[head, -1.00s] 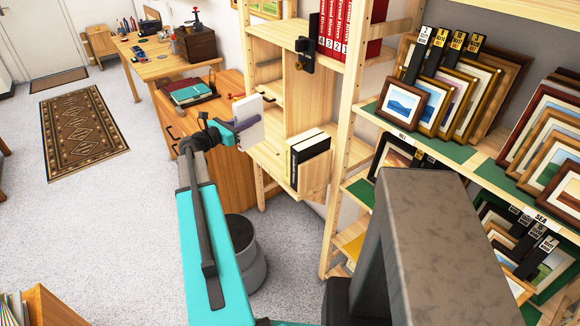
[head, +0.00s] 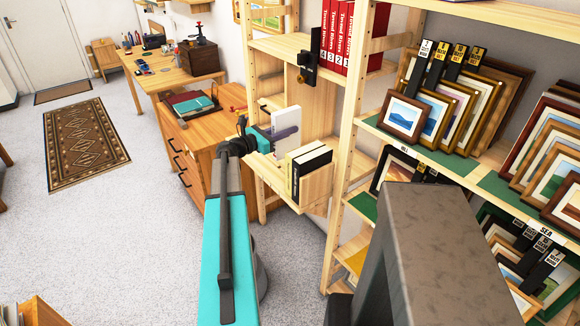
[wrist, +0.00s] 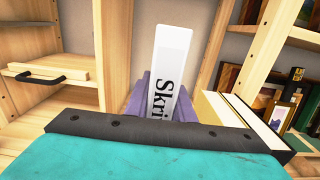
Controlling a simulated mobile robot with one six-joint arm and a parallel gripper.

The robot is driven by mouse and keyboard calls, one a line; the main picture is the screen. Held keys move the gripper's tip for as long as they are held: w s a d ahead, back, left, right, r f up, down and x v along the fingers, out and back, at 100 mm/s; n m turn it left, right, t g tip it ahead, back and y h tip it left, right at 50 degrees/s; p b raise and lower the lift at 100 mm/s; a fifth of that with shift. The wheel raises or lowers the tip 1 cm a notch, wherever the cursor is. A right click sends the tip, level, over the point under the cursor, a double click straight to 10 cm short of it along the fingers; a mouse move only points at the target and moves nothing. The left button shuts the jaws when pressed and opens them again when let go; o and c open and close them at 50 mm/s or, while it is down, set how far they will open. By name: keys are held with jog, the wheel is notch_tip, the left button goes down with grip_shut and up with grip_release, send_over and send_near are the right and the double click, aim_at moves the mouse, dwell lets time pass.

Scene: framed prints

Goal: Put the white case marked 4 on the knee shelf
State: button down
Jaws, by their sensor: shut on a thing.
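The white case (head: 286,131) is upright between the fingers of my gripper (head: 272,138), which is shut on it. In the wrist view the case (wrist: 170,75) shows black lettering, "Skri", on its spine, with purple fingers on both sides; I see no 4 on it. I cannot tell whether the case touches the shelf.
Red numbered binders (head: 347,35) stand on the shelf above. A black fitting (head: 306,62) hangs on an upright. An orange-brown drawer cabinet (head: 200,150) is at left. Framed prints (head: 405,115) fill the right rack.

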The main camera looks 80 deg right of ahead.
aim_at(287, 150)
jog(key=shift+f+p, duration=0.55)
jog(key=shift+f, duration=2.35)
jog(key=shift+f+p, duration=0.45)
jog(key=shift+f, duration=1.45)
jog(key=shift+f, duration=0.15)
jog(key=c, duration=1.5)
grip_release()
jog(key=shift+c, duration=0.2)
jog(key=b+v, duration=0.3)
jog(key=v, duration=0.9)
